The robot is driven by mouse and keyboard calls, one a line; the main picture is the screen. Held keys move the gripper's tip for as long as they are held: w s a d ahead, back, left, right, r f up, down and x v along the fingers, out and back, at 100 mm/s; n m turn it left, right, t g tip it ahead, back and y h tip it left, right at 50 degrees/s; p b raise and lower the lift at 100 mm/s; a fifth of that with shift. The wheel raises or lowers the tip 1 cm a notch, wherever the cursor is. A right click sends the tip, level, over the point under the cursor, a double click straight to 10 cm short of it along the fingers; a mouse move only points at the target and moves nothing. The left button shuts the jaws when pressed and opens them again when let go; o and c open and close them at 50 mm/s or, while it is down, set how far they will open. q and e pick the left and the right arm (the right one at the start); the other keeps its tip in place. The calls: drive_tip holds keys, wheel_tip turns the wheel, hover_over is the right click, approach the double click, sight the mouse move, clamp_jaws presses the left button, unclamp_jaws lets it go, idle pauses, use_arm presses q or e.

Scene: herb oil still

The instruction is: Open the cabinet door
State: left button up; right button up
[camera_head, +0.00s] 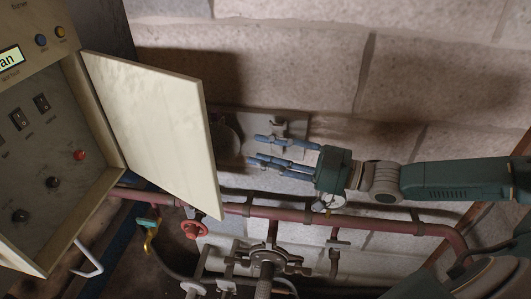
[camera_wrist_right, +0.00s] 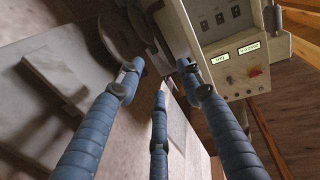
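The cabinet (camera_head: 60,150) stands at the left in the head view. Its cream door (camera_head: 155,130) stands swung wide open to the right, baring a grey panel (camera_head: 40,150) with switches and coloured knobs. My right gripper (camera_head: 256,150) is to the right of the door's free edge, with its blue fingers pointing left and a visible gap between them and the door. In the right wrist view the fingers (camera_wrist_right: 160,75) are spread with nothing between them. The cabinet front with lit displays (camera_wrist_right: 235,55) shows beyond them. My left gripper is not in view.
A red pipe (camera_head: 320,220) runs below my right arm and behind the door's lower corner. A red valve wheel (camera_head: 194,229) and a metal fitting (camera_head: 267,262) are near it. A stone wall (camera_head: 300,70) stands behind. The space above my right arm looks clear.

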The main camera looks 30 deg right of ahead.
sight(212, 183)
drive_tip(key=shift+a+f, duration=0.1)
drive_tip(key=shift+a, duration=0.15)
drive_tip(key=c, duration=0.6)
drive_tip(key=s+a+n+g+y, duration=0.1)
drive_tip(key=a+n, duration=0.2)
drive_tip(key=s+a+f+n+g+y+b, duration=0.1)
drive_tip(key=s+a+n, duration=0.1)
drive_tip(key=a+n, duration=0.1)
drive_tip(key=s+a+n+g+y, duration=0.1)
drive_tip(key=s+a+n, duration=0.1)
drive_tip(key=a+n, duration=0.1)
drive_tip(key=shift+s+a+f+n, duration=0.1)
drive_tip(key=shift+s+f+n, duration=0.1)
drive_tip(key=shift+f+n, duration=0.15)
clamp_jaws()
drive_tip(key=w+a+f+n+t+h+p, duration=0.1)
drive_tip(key=w+a+f+n+p, duration=0.15)
drive_tip(key=w+a+n, duration=0.55)
drive_tip(key=shift+s+d+n, duration=0.2)
drive_tip(key=shift+d+n, duration=0.15)
drive_tip(key=shift+d, duration=0.45)
drive_tip(key=shift+s+d+n, duration=0.25)
drive_tip(key=shift+d+n, duration=0.1)
drive_tip(key=shift+d, duration=0.45)
drive_tip(key=shift+s+d+n, duration=0.2)
drive_tip(key=shift+d+n, duration=0.15)
drive_tip(key=shift+d, duration=0.45)
